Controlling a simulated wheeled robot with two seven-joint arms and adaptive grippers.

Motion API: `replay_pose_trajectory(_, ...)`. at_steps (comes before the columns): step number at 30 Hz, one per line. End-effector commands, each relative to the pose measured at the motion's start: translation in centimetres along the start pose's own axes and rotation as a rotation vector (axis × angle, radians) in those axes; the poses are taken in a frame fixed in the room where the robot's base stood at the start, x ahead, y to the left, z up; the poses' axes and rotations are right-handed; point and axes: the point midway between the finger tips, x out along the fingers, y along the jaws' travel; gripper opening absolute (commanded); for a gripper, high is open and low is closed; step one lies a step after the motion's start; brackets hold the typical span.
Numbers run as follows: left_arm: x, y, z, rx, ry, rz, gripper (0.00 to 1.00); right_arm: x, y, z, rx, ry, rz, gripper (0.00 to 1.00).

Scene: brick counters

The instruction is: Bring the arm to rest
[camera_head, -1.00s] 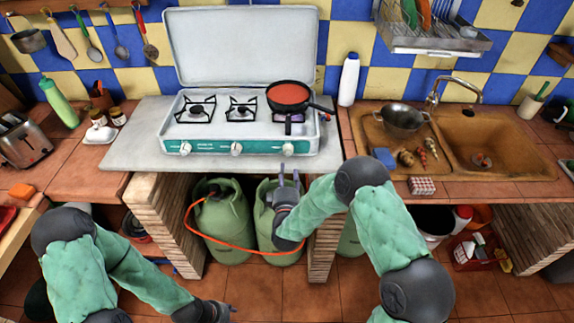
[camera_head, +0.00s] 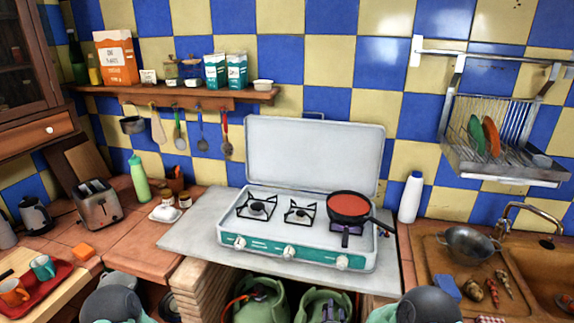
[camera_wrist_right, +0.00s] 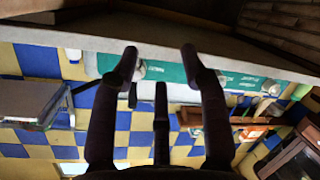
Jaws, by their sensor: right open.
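My right gripper (camera_head: 336,304) shows only in part at the bottom edge of the head view, in front of the green gas bottles and below the stove front. In the right wrist view its dark fingers (camera_wrist_right: 160,62) are spread apart with nothing between them. That view is upside down, with the stove's teal front panel behind the fingers. Parts of both my arms show at the bottom of the head view. My left gripper is out of view.
The white stove (camera_head: 292,256) stands on a grey slab (camera_head: 190,245) with a red-filled pan (camera_head: 350,207) on it. A white bottle (camera_head: 411,197) stands right of it, by the sink (camera_head: 545,270). A toaster (camera_head: 98,205) and red tray (camera_head: 45,288) are at left.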

Motion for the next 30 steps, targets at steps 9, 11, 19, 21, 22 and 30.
replay_pose_trajectory(9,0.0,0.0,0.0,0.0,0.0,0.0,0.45,-10.0,-13.4,12.1,0.57,-0.541,-0.579,0.45)
replay_pose_trajectory(11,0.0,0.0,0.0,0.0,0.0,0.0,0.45,-13.0,-15.0,13.7,0.657,-0.671,-0.646,0.45)
replay_pose_trajectory(19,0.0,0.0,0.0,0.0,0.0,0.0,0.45,-23.2,-18.1,17.1,0.878,-1.109,-0.775,0.45)
replay_pose_trajectory(21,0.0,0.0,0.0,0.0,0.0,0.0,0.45,-24.3,-18.2,17.3,0.897,-1.156,-0.782,0.45)
replay_pose_trajectory(22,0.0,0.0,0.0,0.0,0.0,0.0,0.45,-24.6,-18.3,17.4,0.9,-1.168,-0.784,0.45)
replay_pose_trajectory(30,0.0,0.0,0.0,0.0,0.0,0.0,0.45,-24.8,-18.3,17.4,0.903,-1.177,-0.786,0.45)
